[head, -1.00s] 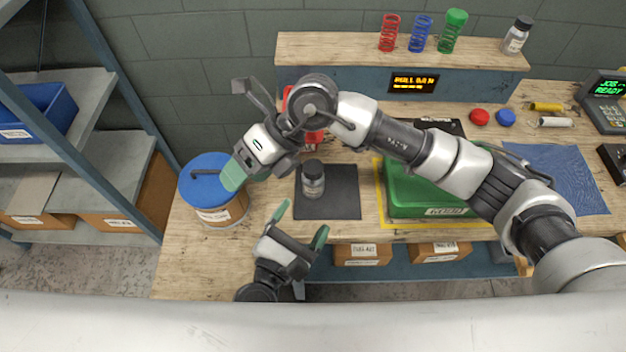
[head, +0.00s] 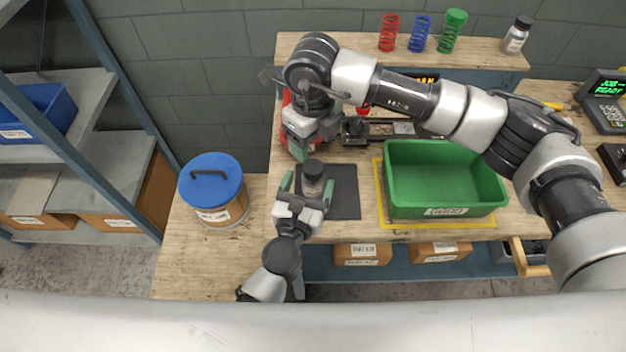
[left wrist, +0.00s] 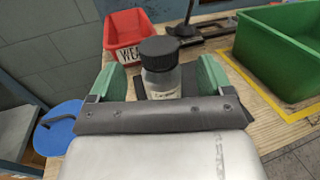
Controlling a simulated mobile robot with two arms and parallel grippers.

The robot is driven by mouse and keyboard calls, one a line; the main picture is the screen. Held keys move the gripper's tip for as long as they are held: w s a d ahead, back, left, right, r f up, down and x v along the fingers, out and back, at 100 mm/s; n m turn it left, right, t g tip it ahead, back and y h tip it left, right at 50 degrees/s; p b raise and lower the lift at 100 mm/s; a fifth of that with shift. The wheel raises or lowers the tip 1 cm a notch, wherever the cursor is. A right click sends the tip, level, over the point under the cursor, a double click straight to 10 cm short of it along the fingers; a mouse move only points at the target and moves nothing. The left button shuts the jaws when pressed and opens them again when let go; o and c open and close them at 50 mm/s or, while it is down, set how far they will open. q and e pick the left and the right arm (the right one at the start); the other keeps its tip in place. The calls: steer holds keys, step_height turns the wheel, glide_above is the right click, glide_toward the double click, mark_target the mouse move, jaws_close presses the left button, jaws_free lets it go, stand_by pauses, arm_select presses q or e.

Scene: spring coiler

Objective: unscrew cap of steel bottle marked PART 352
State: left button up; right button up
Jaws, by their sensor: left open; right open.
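A small steel bottle (head: 313,187) with a black cap (head: 313,167) stands upright on a dark mat (head: 345,190). In the left wrist view the bottle (left wrist: 161,82) has a pale label too small to read, and its black cap (left wrist: 158,48) is on. My left gripper (head: 308,189) is open, one finger on each side of the bottle; I cannot tell if they touch it. My right gripper (head: 310,144) is open and empty, just behind and above the cap, with one fingertip partly hidden. A second capped bottle (head: 516,38) stands on the back shelf.
A green bin (head: 446,205) stands right of the mat. A blue-lidded drum (head: 212,190) stands to the left. A red bin (left wrist: 127,32) is behind the bottle. Springs (head: 420,35) stand on the raised shelf. My right arm spans above the bench.

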arm_select(q)
steer(key=shift+x, duration=0.8)
steer(key=shift+c, duration=0.3)
